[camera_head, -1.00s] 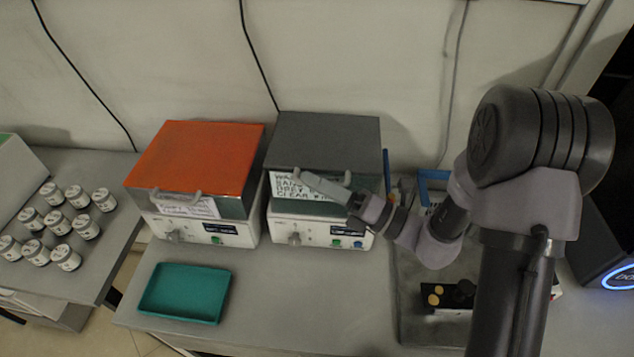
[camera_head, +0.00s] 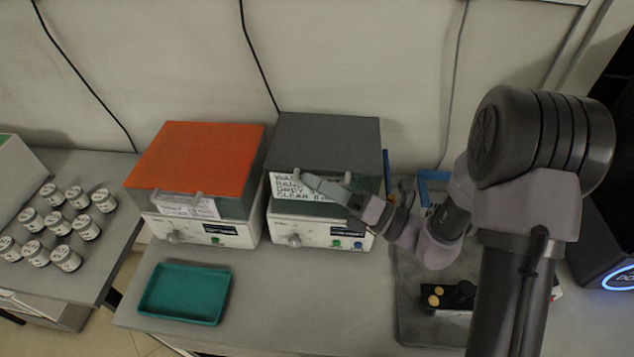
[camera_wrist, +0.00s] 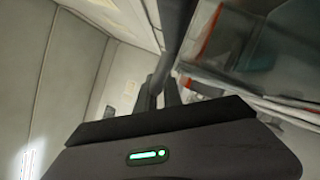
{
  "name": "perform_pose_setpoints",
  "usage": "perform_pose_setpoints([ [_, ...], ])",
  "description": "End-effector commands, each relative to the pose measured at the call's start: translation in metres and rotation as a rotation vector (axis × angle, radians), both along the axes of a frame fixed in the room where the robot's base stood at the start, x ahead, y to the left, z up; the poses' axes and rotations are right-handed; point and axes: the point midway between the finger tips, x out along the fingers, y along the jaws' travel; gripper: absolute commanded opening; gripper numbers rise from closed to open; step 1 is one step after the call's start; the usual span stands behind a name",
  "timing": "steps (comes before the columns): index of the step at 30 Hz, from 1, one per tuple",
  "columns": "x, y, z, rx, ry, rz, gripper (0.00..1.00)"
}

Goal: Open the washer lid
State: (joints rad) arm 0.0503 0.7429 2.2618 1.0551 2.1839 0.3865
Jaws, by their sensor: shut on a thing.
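The grey-lidded box (camera_head: 325,140) stands on the bench with its lid down. A handwritten white label (camera_head: 285,186) on its front starts with "WA", and the rest is partly covered by my gripper. My gripper (camera_head: 301,176) is at the front edge of the grey lid and shut on its front handle (camera_head: 322,175); the fingers hide part of that handle. In the wrist view, my gripper's dark body with a green light fills the lower part, and its fingers (camera_wrist: 165,90) point away; the grip itself is unclear there.
An orange-lidded box (camera_head: 200,155) stands close on the left, its lid down. A teal tray (camera_head: 185,293) lies on the bench in front. Several white jars (camera_head: 55,222) stand on the left table. A dark tray (camera_head: 410,315) with small items lies at right. The wall is close behind.

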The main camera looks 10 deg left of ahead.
Motion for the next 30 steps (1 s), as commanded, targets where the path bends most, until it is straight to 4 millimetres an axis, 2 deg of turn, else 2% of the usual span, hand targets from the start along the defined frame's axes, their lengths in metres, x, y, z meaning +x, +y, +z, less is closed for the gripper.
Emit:
perform_pose_setpoints([
  [23,0.0,0.0,0.0,-0.002,0.001,0.001,0.0],
  [30,0.0,0.0,0.016,-0.004,0.044,0.002,0.0],
])
